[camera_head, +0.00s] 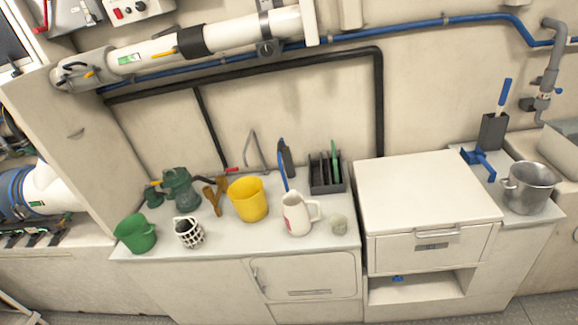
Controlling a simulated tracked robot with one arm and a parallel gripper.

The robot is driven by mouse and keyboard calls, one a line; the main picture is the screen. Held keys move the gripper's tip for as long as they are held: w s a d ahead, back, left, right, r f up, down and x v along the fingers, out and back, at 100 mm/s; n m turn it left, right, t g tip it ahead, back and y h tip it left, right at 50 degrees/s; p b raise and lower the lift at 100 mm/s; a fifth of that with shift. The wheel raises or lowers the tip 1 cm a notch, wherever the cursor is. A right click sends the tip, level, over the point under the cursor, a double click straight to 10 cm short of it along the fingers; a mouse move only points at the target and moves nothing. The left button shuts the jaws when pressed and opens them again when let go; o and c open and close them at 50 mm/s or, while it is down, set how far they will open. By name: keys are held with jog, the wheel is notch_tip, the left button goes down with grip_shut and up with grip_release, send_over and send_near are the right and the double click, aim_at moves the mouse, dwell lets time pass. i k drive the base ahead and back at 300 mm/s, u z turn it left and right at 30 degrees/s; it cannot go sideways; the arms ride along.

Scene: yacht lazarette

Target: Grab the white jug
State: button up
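The white jug (297,214) stands upright on the light counter near its front edge, right of the yellow bucket. It has a handle on its right side and a small red mark on its body. A blue stick-like thing (283,178) rises at its back left; I cannot tell whether it stands in the jug or behind it. My gripper is not in view.
On the counter (225,246) stand a yellow bucket (248,200), a green bucket (136,234), a black-and-white patterned cup (188,232), a small pale cup (339,224) and a dark rack (327,176). A raised white cabinet (425,190) and a metal pot (528,188) are at right.

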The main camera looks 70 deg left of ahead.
aim_at(294, 210)
jog(key=u, duration=0.55)
jog(key=i, duration=1.1)
jog(key=u, duration=0.95)
jog(key=i, duration=0.45)
jog(key=u, duration=0.25)
jog(key=k, duration=0.95)
jog(key=u, duration=0.2)
jog(key=i, duration=0.9)
jog(key=z, duration=0.1)
